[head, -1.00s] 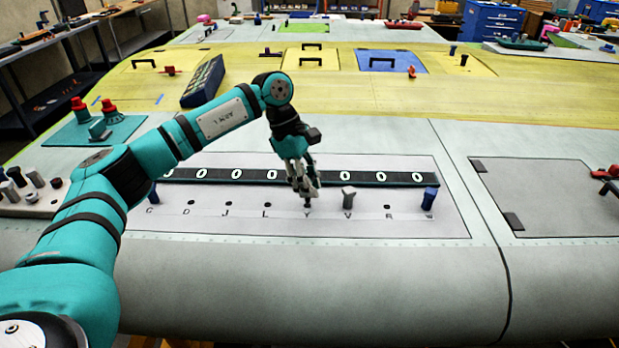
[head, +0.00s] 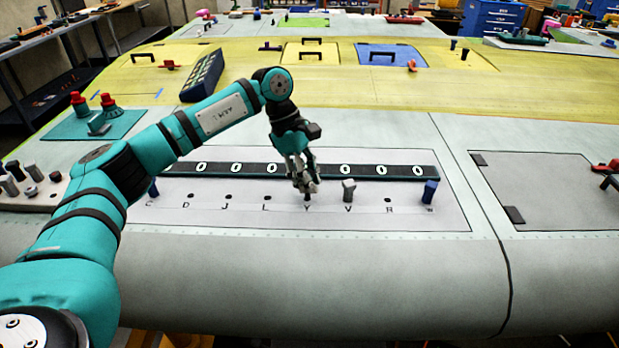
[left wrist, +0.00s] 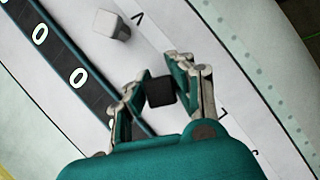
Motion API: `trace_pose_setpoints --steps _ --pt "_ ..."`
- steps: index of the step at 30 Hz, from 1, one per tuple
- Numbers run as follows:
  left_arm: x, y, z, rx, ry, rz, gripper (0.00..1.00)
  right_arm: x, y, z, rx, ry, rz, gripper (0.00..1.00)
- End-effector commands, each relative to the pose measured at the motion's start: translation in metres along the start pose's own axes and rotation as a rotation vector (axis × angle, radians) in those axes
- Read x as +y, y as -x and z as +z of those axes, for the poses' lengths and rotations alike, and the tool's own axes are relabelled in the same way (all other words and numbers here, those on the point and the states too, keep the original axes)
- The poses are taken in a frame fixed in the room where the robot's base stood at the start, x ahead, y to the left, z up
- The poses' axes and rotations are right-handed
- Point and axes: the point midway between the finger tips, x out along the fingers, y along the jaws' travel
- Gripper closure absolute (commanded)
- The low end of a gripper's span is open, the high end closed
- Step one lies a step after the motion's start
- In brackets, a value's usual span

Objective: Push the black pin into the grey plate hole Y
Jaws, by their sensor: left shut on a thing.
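My left gripper (head: 304,187) is over the grey plate (head: 240,220), at the hole marked Y. It is shut on the black pin, whose dark head (left wrist: 161,92) shows between the fingers in the left wrist view. In the head view the fingers cover most of the pin; a dark bit shows just below them, above the letter Y. How deep the pin sits in the hole is hidden. My right gripper is not in view.
A grey pin (head: 348,190) stands at V, close right of my gripper. Blue pins stand at the row's right end (head: 429,192) and left end (head: 154,187). A dark numbered strip (head: 385,172) runs behind the holes. Several loose pins (head: 31,172) stand at the left.

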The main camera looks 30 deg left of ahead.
Motion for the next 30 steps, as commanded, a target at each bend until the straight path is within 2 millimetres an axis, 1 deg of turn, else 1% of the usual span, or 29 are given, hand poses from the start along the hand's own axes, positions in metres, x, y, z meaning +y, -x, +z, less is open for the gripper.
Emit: trace_pose_setpoints --steps 18,26,27,30 --pt "0.0 -0.024 -0.01 0.0 0.0 0.0 1.0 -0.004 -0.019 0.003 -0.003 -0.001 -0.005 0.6" --pt "0.0 -0.024 -0.01 0.0 0.0 0.0 1.0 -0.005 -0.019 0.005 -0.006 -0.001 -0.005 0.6" --pt "0.0 -0.024 -0.01 0.0 0.0 0.0 0.78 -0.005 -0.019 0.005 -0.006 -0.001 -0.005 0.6" --pt "0.0 -0.024 -0.01 0.0 0.0 0.0 0.65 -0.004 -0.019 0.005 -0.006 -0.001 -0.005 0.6"
